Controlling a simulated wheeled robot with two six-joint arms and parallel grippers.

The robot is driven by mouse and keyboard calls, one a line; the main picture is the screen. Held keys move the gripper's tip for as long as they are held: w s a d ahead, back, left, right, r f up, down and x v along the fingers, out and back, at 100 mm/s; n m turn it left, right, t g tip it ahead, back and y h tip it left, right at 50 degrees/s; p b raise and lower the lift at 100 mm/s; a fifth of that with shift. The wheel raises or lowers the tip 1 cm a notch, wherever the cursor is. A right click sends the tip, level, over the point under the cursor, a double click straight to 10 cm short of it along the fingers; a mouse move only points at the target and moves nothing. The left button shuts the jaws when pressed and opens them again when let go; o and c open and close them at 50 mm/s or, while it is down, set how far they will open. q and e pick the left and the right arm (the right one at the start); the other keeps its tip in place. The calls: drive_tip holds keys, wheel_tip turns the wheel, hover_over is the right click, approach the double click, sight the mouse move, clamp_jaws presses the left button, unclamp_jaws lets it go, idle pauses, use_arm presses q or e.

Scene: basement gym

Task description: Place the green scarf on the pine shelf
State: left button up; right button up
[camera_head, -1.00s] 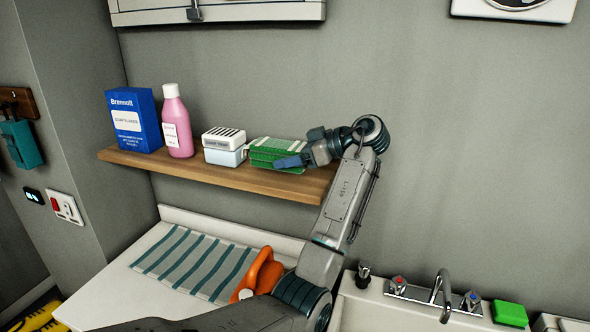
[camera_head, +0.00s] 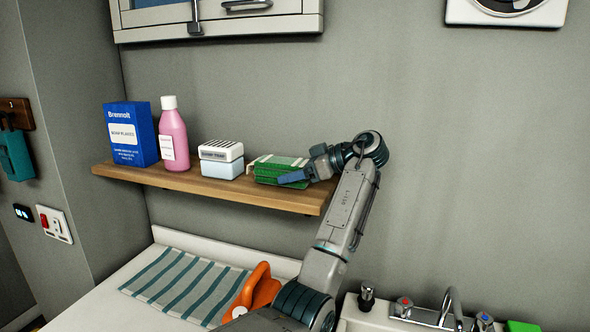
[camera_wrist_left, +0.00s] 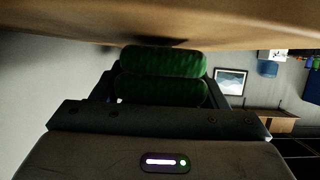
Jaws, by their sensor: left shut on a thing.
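The green scarf (camera_head: 267,172), folded with pale stripes along its top, is at the right part of the pine shelf (camera_head: 215,187), right of a small white-and-blue box. My left gripper (camera_head: 293,177) comes in from the right and is shut on the scarf. In the left wrist view the green roll of the scarf (camera_wrist_left: 163,62) sits between the fingers, close to a wooden surface at the top. I cannot tell whether the scarf touches the shelf board. My right gripper is not in view.
A blue soap flakes box (camera_head: 131,135), a pink bottle (camera_head: 174,140) and the white-and-blue box (camera_head: 221,160) stand left of the scarf. Below are a striped cloth (camera_head: 185,285), an orange object (camera_head: 258,289) and a sink tap (camera_head: 450,305). A cabinet (camera_head: 215,22) hangs above.

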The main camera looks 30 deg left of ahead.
use_arm(q)
drive_tip(key=shift+a+f, duration=0.1)
drive_tip(key=shift+f, duration=0.15)
